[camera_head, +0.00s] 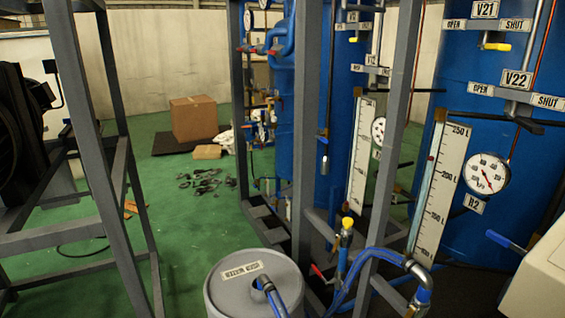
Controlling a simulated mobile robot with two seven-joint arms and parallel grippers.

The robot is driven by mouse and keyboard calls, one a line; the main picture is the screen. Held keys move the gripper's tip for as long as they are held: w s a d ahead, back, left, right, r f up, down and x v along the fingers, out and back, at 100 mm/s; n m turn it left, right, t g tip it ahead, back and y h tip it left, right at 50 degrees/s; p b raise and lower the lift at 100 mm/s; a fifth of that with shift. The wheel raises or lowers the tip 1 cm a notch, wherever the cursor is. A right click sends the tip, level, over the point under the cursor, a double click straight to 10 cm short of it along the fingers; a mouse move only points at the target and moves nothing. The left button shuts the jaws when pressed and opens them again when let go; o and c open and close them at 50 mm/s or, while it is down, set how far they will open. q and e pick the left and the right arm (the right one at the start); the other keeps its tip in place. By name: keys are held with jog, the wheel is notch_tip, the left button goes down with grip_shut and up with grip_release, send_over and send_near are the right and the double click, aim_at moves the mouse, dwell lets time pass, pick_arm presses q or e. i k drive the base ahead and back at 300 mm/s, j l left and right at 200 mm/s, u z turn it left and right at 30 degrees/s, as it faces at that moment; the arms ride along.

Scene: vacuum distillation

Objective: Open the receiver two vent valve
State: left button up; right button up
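The second receiver (455,95) is a large blue tank at the right, with a plate reading R2 (474,203). Two labelled valves are on its upper front. The upper one has a V21 plate (485,9) and a yellow handle (496,46). The lower one has a V22 plate (517,80), with an OPEN plate (481,89) to its left and a SHUT plate (548,102) to its right. A dark handle (527,124) seems to lie below V22, pointing right toward SHUT. No plate naming the vent is readable. Neither gripper is in view.
A round gauge (487,173) and a level scale (440,188) are on the receiver's front. Grey frame posts (397,110) stand left of it. A grey drum (254,290) with blue hoses is at front centre. Green floor (190,235) lies open at left.

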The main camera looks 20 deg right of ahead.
aim_at(498, 238)
jog(key=z, duration=2.05)
